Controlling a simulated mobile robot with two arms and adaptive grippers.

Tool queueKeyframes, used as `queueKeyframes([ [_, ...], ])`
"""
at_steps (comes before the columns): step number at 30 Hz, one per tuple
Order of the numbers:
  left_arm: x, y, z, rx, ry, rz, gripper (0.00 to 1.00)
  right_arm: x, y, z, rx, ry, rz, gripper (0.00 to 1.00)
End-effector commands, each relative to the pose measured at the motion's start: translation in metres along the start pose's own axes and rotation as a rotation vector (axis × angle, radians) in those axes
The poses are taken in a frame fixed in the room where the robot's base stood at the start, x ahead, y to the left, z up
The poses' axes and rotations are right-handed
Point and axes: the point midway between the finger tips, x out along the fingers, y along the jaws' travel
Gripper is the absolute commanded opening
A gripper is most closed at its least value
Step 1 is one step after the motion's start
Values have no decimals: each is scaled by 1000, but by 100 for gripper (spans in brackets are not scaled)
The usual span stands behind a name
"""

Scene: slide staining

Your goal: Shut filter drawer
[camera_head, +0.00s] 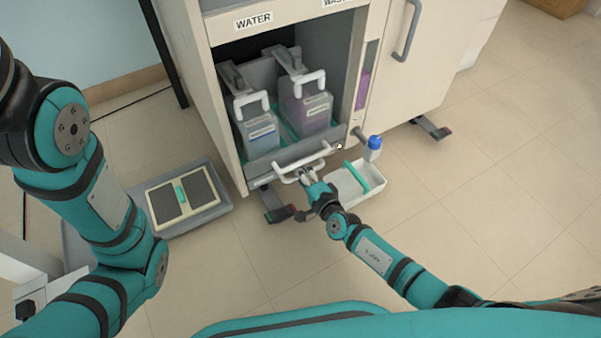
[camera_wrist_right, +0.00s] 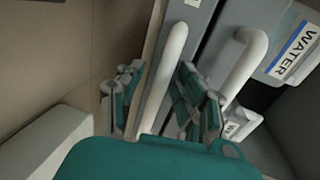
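The filter drawer, with a low grey front (camera_head: 268,170), sits at the bottom of the white cabinet. Its white bar handle (camera_head: 318,158) is on the front, and it also shows in the right wrist view (camera_wrist_right: 166,72). The drawer holds two containers with white handles, a grey one (camera_head: 258,132) and a purplish one (camera_head: 306,110). I cannot tell exactly how far out the drawer stands. My right gripper (camera_head: 307,177) is at the handle. In the right wrist view its fingers (camera_wrist_right: 158,95) are apart, one on each side of the bar. My left gripper is out of view.
A white tray (camera_head: 375,190) with a teal bar lies on the floor right of my right gripper. A grey platform with dark pads (camera_head: 203,186) lies at the left. A cabinet foot (camera_head: 277,207) sticks out. The floor at right is clear.

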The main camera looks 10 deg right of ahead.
Motion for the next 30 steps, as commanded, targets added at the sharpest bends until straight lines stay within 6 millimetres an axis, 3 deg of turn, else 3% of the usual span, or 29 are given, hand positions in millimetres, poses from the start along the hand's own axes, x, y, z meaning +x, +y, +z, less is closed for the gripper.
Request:
queueKeyframes([
  [7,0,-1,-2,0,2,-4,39,-6,0,1,1,-1,0,36],
  [21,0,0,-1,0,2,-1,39,-72,1,0,0,-1,1,36],
  [30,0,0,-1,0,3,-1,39,-75,0,0,0,0,0,36],
])
